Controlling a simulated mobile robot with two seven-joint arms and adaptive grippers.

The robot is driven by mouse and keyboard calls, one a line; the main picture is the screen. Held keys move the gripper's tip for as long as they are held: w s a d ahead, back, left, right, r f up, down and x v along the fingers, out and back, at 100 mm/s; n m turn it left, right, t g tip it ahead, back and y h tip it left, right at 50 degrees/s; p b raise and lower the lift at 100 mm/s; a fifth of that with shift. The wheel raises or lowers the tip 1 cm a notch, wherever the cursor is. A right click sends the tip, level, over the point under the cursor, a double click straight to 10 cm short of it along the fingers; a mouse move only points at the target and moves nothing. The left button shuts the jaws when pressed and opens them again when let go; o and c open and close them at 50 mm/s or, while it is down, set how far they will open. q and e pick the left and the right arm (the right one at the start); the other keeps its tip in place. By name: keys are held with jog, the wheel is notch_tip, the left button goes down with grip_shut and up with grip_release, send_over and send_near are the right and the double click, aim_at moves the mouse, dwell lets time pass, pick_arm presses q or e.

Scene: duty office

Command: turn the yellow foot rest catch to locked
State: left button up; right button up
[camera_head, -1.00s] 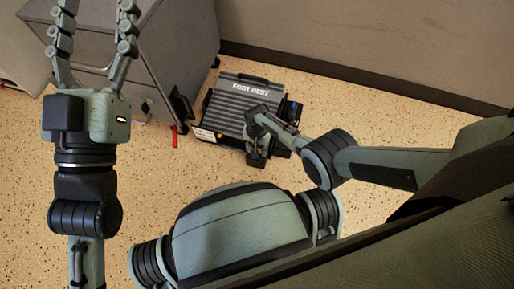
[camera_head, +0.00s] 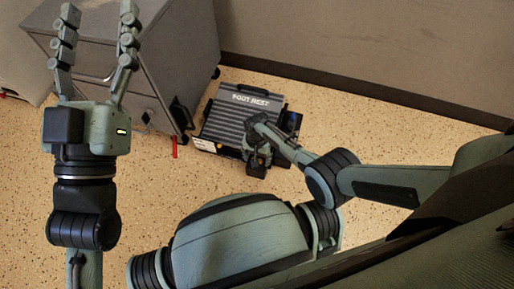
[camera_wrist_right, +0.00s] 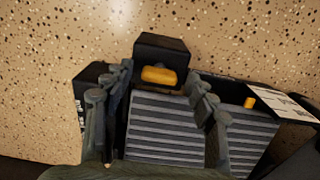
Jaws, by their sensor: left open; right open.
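The grey ribbed foot rest (camera_head: 232,119) lies on the floor, with FOOT REST printed along its far edge. In the right wrist view, its yellow catch (camera_wrist_right: 158,75) is a short bar on a black block. My right gripper (camera_wrist_right: 160,84) is open, with its fingers on either side of the catch; I cannot tell whether they touch it. In the head view, my right gripper (camera_head: 257,158) is over the foot rest's near right corner and hides the catch. My left gripper (camera_head: 98,20) is open and empty, raised at the left, away from the foot rest.
A grey cabinet (camera_head: 155,60) stands left of the foot rest, with a red strip (camera_head: 174,148) low at its side. A grey wall (camera_head: 370,50) runs behind. A small yellow piece (camera_wrist_right: 250,102) and a white label (camera_wrist_right: 285,102) show on the foot rest. Speckled floor in front is clear.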

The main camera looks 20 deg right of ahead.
notch_tip(320, 180, up, 11)
dwell(0.4)
jog(key=shift+s, duration=0.1)
dwell(0.4)
